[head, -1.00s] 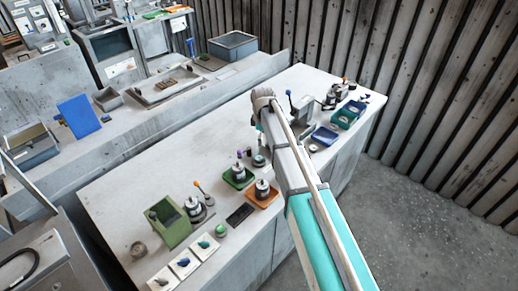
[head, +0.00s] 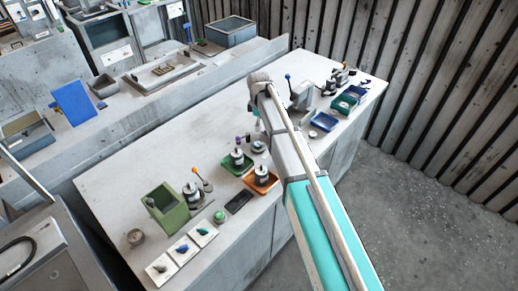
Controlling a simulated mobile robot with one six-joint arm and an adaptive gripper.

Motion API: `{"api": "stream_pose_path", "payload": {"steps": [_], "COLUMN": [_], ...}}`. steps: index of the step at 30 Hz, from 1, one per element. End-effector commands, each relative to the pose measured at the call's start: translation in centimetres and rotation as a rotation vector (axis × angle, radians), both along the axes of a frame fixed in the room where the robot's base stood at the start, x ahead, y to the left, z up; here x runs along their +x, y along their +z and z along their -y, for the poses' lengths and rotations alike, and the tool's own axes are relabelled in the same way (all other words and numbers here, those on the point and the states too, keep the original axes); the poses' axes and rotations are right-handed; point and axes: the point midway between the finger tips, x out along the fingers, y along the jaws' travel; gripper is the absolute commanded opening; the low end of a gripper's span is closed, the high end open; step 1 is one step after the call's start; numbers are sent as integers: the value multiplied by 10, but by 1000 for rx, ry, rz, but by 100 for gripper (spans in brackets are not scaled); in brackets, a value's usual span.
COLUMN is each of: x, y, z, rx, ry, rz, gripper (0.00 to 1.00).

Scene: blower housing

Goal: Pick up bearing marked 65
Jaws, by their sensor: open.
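No bearing marked 65 can be made out, as any markings are too small to read. Candidate round metal parts stand on the long bench: one on the orange tray (head: 262,188), one on the dark green tray (head: 231,169), and one (head: 192,193) beside the green bin. A smaller round part (head: 258,147) sits next to my arm. My gripper (head: 256,116) hangs at the far end of my arm, over the middle of the bench. Its fingers are mostly hidden by the arm, and it appears empty.
A green bin (head: 165,208), a green button (head: 219,216) and several switch plates (head: 182,249) are at the near left. Blue trays (head: 324,122) and a lever device (head: 301,95) stand at the right. The bench's back left is clear.

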Motion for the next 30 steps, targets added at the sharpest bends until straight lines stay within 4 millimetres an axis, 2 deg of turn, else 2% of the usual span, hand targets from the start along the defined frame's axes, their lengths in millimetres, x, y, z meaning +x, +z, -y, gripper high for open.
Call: {"api": "stream_pose_path", "payload": {"steps": [1, 18, 24, 30], "x": [0, 0, 0, 0], "y": [-8, -52, -61, -62], "z": [0, -1, -2, -2], "rx": [0, 0, 0, 0], "ry": [0, 1, 1, 1], "rz": [0, 0, 0, 0], "gripper": [96, 96, 96, 96]}}
